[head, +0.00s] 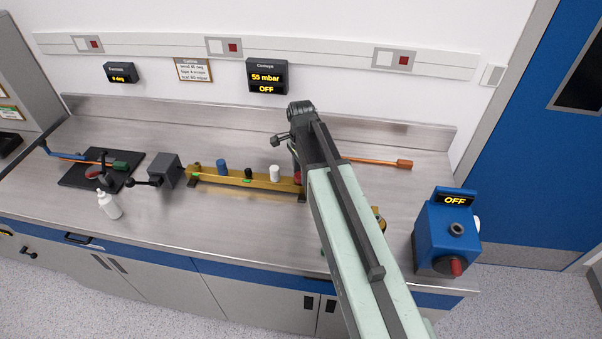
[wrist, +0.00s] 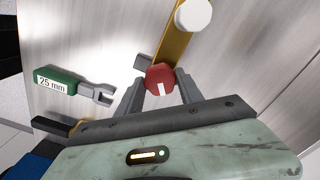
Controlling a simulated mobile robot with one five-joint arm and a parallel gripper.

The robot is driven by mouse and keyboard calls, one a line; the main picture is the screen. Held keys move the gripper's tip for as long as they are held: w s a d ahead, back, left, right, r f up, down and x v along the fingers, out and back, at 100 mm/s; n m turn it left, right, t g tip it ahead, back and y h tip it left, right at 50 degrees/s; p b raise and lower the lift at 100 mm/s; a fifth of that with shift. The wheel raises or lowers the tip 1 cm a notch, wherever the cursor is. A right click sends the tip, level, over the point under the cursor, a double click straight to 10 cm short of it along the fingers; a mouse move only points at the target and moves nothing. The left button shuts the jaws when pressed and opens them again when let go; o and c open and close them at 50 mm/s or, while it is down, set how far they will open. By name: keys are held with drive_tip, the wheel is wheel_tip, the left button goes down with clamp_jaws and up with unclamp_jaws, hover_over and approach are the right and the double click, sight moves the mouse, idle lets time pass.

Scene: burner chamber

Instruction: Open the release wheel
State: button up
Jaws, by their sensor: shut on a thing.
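A red knob (wrist: 160,79) with a white mark, which I take to be the release wheel, sits at the end of a brass bar (wrist: 172,42) in the wrist view. My gripper (wrist: 159,77) is shut on it, one finger on each side. In the head view only a little of the red knob (head: 297,178) shows at the bar's right end (head: 240,180); my arm covers the rest. A black display (head: 267,77) on the wall reads 55 mbar and OFF.
White (head: 274,174), black and blue knobs stand along the bar. In the wrist view a green-handled 25 mm wrench (wrist: 60,83) lies left of my gripper. A blue box (head: 445,232) reading OFF stands at the bench's right end, a white bottle (head: 109,205) at left.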

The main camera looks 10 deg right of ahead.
drive_tip(key=n, duration=1.3)
drive_tip(key=shift+n, duration=0.4)
drive_tip(key=n, duration=1.2)
drive_tip(key=shift+n, duration=0.3)
drive_tip(key=o, duration=1.4)
drive_tip(key=shift+r, duration=0.1)
